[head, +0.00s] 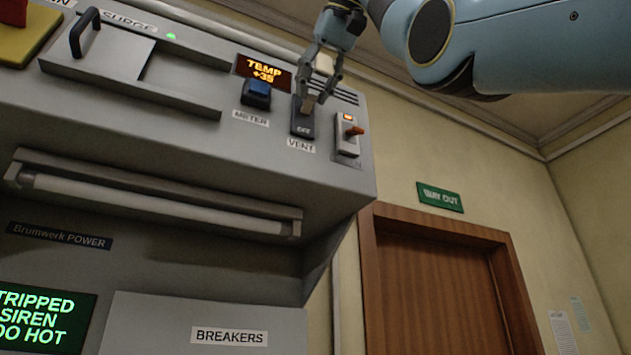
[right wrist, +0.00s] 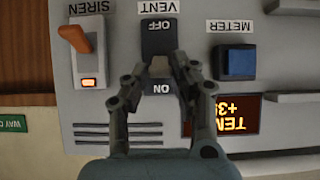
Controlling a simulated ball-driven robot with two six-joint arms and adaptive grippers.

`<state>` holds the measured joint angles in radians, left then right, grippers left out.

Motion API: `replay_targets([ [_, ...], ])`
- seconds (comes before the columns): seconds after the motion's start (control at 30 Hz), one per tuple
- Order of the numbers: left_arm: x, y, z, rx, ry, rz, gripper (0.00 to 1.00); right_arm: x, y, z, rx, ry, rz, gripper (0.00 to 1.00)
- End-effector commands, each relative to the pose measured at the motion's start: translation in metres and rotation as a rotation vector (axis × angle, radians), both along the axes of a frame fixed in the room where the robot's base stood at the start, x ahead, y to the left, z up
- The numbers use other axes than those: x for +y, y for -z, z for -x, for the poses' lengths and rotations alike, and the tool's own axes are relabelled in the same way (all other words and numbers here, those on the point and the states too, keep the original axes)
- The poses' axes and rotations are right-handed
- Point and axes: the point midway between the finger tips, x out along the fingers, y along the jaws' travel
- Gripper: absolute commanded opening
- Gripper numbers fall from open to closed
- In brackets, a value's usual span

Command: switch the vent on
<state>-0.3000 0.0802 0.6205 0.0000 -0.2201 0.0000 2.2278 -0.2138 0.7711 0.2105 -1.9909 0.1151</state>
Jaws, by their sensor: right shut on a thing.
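The vent switch (head: 301,126) is a dark plate on the console's sloped panel, above its VENT label (head: 301,145). In the right wrist view the plate (right wrist: 160,38) appears upside down, with OFF near the label and ON at the other end. My right gripper (head: 314,100) is at the switch, its fingers shut on the small pale lever (right wrist: 159,66) of the vent switch. The fingers partly hide the lever, and I cannot tell which way it is tilted. My left gripper is not in view.
The siren switch (head: 353,131), with an orange lever and lit lamp, is just right of the vent switch. A blue meter button (head: 257,94) is to its left, under a display (head: 263,71) reading TEMP +35. A green-lettered screen (head: 43,318) reads TRIPPED, SIREN, TOO HOT.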

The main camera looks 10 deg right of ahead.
Motion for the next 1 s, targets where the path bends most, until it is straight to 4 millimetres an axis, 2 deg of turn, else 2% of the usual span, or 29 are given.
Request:
replay_targets([
  [0.43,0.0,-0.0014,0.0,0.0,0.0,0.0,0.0,-0.0004,-0.0031,0.0003,-0.001,0.001,-0.001,0.0],
  [0.47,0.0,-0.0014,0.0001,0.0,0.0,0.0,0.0,-0.0004,-0.0031,0.0003,-0.001,0.001,-0.001,0.29],
  [0.6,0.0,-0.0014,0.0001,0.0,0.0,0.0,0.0,-0.0003,-0.0023,0.0002,0.002,0.001,0.0,0.48],
  [0.87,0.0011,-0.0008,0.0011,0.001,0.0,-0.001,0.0,-0.0001,-0.0011,0.0,0.003,0.0,0.001,0.48],
  [1.0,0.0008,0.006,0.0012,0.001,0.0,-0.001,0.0,-0.0001,0.0031,0.0004,-0.023,0.0,-0.007,0.48],
])
